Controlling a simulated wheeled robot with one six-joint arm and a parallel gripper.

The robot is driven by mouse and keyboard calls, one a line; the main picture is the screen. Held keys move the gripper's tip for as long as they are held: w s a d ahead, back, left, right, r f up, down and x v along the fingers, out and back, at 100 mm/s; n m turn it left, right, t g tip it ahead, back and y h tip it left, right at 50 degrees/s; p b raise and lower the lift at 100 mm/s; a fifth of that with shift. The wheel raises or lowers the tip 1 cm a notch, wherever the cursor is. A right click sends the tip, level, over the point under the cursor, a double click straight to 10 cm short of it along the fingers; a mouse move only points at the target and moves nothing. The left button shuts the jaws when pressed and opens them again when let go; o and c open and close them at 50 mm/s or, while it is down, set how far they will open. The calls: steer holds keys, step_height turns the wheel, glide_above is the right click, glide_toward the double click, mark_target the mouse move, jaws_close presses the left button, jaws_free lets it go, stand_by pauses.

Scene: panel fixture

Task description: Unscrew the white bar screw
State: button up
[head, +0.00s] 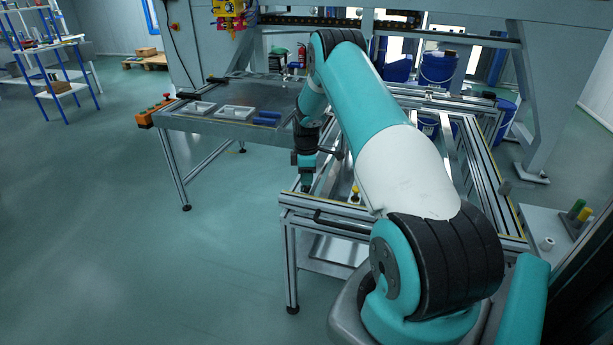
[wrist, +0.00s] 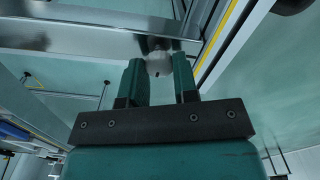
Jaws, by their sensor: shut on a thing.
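My gripper (wrist: 159,72) shows its two teal fingers on either side of a whitish rounded piece, the white bar screw (wrist: 159,62), in the wrist view. The fingers are shut on it, and it sits at the corner of the metal frame (wrist: 80,38). In the head view my gripper (head: 306,187) points down at the near left corner of the frame table. The screw cannot be made out there; my gripper and the frame hide it.
A yellow knob (head: 355,193) stands right of my gripper. A dark handle bar (head: 340,222) runs along the frame's front. A side table (head: 215,125) with white trays (head: 235,112) and blue parts (head: 267,118) is at the left. The floor at left is clear.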

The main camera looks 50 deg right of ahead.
steer(key=shift+n, duration=1.9)
steer(key=o, duration=0.9)
steer(key=shift+r, duration=0.1)
step_height(320, 180, up, 17)
steer(key=shift+r, duration=0.15)
